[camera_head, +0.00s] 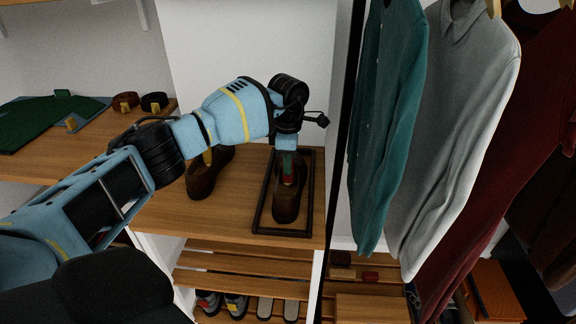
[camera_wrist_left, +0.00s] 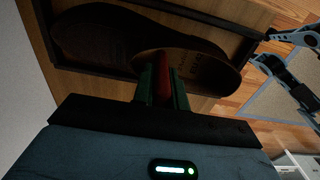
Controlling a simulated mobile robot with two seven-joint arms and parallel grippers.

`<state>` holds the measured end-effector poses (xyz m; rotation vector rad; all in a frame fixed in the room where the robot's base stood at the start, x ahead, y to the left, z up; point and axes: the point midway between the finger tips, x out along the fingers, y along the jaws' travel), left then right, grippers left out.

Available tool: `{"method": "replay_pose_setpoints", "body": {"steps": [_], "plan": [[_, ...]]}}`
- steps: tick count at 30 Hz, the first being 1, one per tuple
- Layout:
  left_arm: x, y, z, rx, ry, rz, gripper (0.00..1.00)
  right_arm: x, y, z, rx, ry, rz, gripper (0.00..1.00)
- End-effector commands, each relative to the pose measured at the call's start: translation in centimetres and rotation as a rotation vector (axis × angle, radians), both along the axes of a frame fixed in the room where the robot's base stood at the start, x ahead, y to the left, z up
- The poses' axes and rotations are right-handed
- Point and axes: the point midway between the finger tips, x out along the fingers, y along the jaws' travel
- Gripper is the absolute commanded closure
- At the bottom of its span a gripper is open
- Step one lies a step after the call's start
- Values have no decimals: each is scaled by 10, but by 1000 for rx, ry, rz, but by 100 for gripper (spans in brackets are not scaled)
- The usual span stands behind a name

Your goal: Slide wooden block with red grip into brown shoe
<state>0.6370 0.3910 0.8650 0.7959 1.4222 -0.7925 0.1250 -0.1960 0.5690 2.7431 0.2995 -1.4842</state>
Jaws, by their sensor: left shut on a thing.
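A brown shoe (camera_head: 286,204) stands inside a dark-framed tray (camera_head: 281,232) on the wooden shelf top; the wrist view shows it close up (camera_wrist_left: 100,36), with its open top and insole. My left gripper (camera_head: 289,166) is right over the shoe's opening, pointing down.
A second brown shoe (camera_head: 203,181) with a yellow piece in it stands left of the tray. Hanging clothes, nearest a teal shirt (camera_head: 388,120), are close on the right. Several shoes sit on the slatted rack (camera_head: 245,274) below. Rolled belts (camera_head: 154,101) lie at the back left.

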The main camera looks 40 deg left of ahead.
Motion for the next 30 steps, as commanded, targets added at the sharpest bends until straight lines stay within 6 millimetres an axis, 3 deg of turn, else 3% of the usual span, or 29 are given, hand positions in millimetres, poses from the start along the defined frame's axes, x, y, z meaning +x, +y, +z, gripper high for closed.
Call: {"method": "replay_pose_setpoints", "body": {"steps": [15,16,21,30], "plan": [[11,7,0,0,-2,2,100,0,0,-8,0,2,1,64],[11,7,1,0,-2,1,83,1,0,-7,1,0,1,64],[11,7,1,0,-1,0,61,2,0,-6,1,-3,1,64],[11,6,2,-1,-1,0,60,2,0,-7,0,-1,1,64]]}}
